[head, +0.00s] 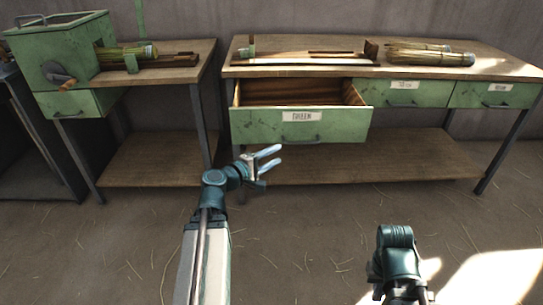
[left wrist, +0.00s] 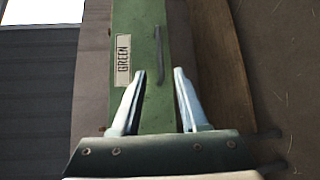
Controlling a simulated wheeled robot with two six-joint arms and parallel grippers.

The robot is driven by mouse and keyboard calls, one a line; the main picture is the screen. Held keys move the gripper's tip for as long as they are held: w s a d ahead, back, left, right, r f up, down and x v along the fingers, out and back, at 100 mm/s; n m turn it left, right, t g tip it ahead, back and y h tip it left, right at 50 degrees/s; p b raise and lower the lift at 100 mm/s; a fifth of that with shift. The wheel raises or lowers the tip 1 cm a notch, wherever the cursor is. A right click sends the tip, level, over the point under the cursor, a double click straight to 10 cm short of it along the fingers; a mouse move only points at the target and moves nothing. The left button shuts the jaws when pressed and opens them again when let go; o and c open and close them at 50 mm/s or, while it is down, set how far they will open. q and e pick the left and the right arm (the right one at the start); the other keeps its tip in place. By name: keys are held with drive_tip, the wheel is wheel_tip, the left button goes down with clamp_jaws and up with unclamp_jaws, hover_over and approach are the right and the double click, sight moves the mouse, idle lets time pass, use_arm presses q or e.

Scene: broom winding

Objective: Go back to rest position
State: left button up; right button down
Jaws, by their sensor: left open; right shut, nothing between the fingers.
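My left gripper (head: 274,163) is open and empty, in front of the drawer labelled GREEN (head: 270,125), its fingers pointing right and a little toward the drawer. In the left wrist view its fingers (left wrist: 160,92) are spread apart, with the green drawer front (left wrist: 150,60) and its label beyond them. I see no contact between the fingers and the drawer. The drawer is pulled open and its visible inside is bare wood. Only a teal part of my right arm (head: 397,240) shows at the bottom right; its gripper is not seen.
A long workbench (head: 340,70) carries a wooden fixture and bundles of straw (head: 430,55). Two other drawers (head: 402,93) are shut. A green winding machine (head: 60,50) with a crank stands on the left table. The floor in front is open, with scattered straw.

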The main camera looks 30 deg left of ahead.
use_arm(q)
drive_tip(key=shift+d, duration=0.1)
idle(0.3)
drive_tip(key=s+d+f+m+g+h, duration=0.15)
drive_tip(key=d+f+m+g, duration=0.3)
drive_tip(key=d, duration=0.55)
drive_tip(key=s+d+f+m+g+h, duration=0.15)
drive_tip(key=d+f+m+g, duration=0.3)
drive_tip(key=d, duration=0.55)
drive_tip(key=s+d+f+m+g+y+p, duration=0.1)
drive_tip(key=s+d+f+m+g+y, duration=0.3)
drive_tip(key=s+m, duration=0.25)
drive_tip(key=s+d+f+m+g+y+p, duration=0.1)
drive_tip(key=s+d+f+m+g+y, duration=0.3)
drive_tip(key=s, duration=0.3)
wheel_tip(320, 180, up, 38)
drive_tip(key=t+p, duration=0.1)
drive_tip(key=p, duration=3.6)
drive_tip(key=shift+s+a+f+m, duration=0.2)
drive_tip(key=shift+m, duration=0.25)
drive_tip(key=shift+a, duration=0.1)
